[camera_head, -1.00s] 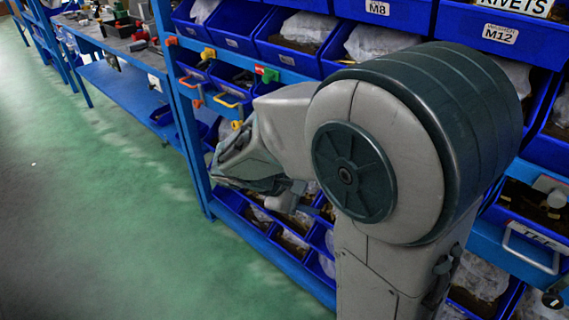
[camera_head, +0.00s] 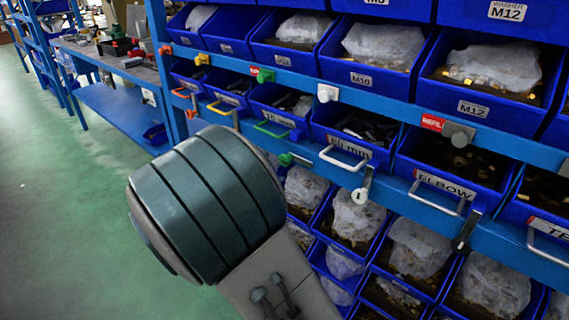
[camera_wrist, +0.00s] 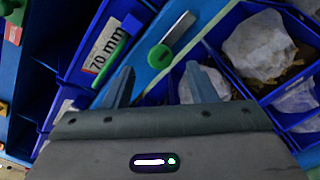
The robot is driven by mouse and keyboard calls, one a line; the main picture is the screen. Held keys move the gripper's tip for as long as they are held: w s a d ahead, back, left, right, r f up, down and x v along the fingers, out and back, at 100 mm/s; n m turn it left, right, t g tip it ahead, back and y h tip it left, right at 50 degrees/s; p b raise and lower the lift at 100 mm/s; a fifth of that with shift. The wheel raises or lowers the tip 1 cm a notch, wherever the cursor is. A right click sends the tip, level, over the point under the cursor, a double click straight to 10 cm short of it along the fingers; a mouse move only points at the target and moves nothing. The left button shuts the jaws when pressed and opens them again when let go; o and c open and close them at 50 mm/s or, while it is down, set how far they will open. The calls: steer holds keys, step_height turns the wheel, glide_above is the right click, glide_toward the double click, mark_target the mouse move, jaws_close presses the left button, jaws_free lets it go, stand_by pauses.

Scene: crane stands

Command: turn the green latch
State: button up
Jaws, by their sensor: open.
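The green latch shows in the head view (camera_head: 286,159) as a small green knob with a metal bar, on the blue rail below the drawer with the green handle (camera_head: 272,130). In the wrist view, the latch's round green knob (camera_wrist: 160,56) lies ahead of my gripper (camera_wrist: 157,78), in line with the space between the fingers. Its metal bar slants up and right from the knob. The fingers are apart with nothing between them. I cannot tell the remaining distance to the latch. In the head view my gripper is hidden behind my arm.
A drawer labelled 70 mm (camera_wrist: 104,45) is left of the latch in the wrist view. Bins with plastic bags (camera_wrist: 258,45) are at the right. A white latch (camera_head: 361,190) and a dark latch (camera_head: 466,232) sit along the same rail. Green floor is open at the left.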

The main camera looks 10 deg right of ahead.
mark_target(283, 161)
steer(key=x, duration=0.6)
steer(key=shift+w+d+b, duration=0.15)
steer(key=shift+b, duration=0.2)
steer(key=shift+c, duration=0.3)
